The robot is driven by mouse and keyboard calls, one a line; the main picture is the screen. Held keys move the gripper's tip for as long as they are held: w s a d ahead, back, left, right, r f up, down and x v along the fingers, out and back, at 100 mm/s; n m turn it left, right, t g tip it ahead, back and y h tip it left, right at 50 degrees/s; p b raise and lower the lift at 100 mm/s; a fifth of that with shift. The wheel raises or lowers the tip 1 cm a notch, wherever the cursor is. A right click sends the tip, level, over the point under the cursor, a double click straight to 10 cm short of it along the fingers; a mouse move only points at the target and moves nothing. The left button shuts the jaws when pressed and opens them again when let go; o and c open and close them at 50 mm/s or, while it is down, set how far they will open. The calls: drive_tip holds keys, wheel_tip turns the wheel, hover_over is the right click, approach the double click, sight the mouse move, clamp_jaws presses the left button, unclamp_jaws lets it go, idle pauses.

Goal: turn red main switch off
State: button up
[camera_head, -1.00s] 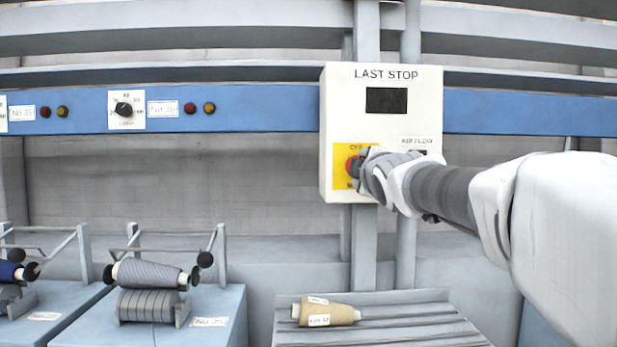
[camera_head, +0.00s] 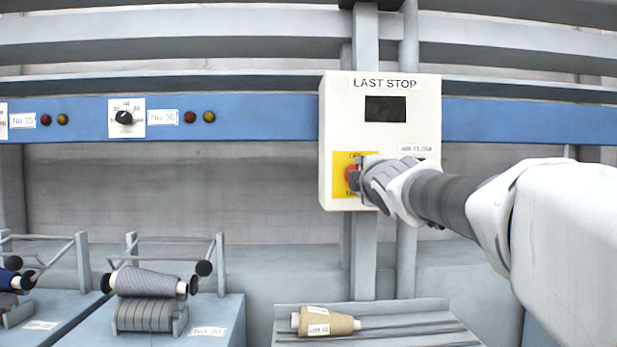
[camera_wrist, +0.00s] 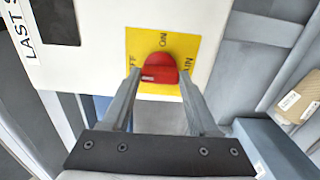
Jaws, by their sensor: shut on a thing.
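The red main switch (camera_head: 351,177) is a rotary knob on a yellow plate (camera_head: 342,199), low on the front of the white LAST STOP box (camera_head: 334,110). In the wrist view the red knob (camera_wrist: 159,68) sits between my two fingertips, with the words ON and MAIN partly readable on the yellow plate (camera_wrist: 203,50). My gripper (camera_wrist: 160,80) is shut on the knob, one finger on each side. In the head view my gripper (camera_head: 362,175) comes from the right and covers part of the knob and plate.
The box has a dark display (camera_head: 385,108) and an AIR FLOW label (camera_head: 417,149). A black selector (camera_head: 124,117) is on the blue rail at left. A tan yarn cone (camera_head: 326,322) lies on the grey tray (camera_head: 420,331) below. A grey cone (camera_head: 148,281) sits on a machine at left.

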drive_tip(key=o, duration=1.4)
drive_tip(key=s+p, duration=0.1)
drive_tip(key=s, duration=1.6)
drive_tip(key=shift+s, duration=0.2)
drive_tip(key=s+f+m+g, duration=0.4)
drive_tip(key=s+f+m, duration=0.15)
drive_tip(key=f, duration=0.45)
drive_tip(key=s+f+m+g, duration=0.4)
drive_tip(key=s+f+m, duration=0.15)
drive_tip(key=f, duration=0.45)
drive_tip(key=s+f+m+g, duration=0.3)
drive_tip(key=s+f+m, duration=0.25)
drive_tip(key=f, duration=0.45)
drive_tip(key=shift+m+g, duration=0.7)
drive_tip(key=shift+m, duration=0.15)
drive_tip(key=r+p, duration=0.8)
drive_tip(key=p, duration=0.1)
drive_tip(key=s+r+p, duration=0.1)
drive_tip(key=r+p, duration=0.2)
drive_tip(key=p, duration=0.1)
drive_tip(key=shift+a+r+p, duration=0.15)
drive_tip(key=shift+r+p, duration=0.15)
drive_tip(key=shift+r, duration=0.1)
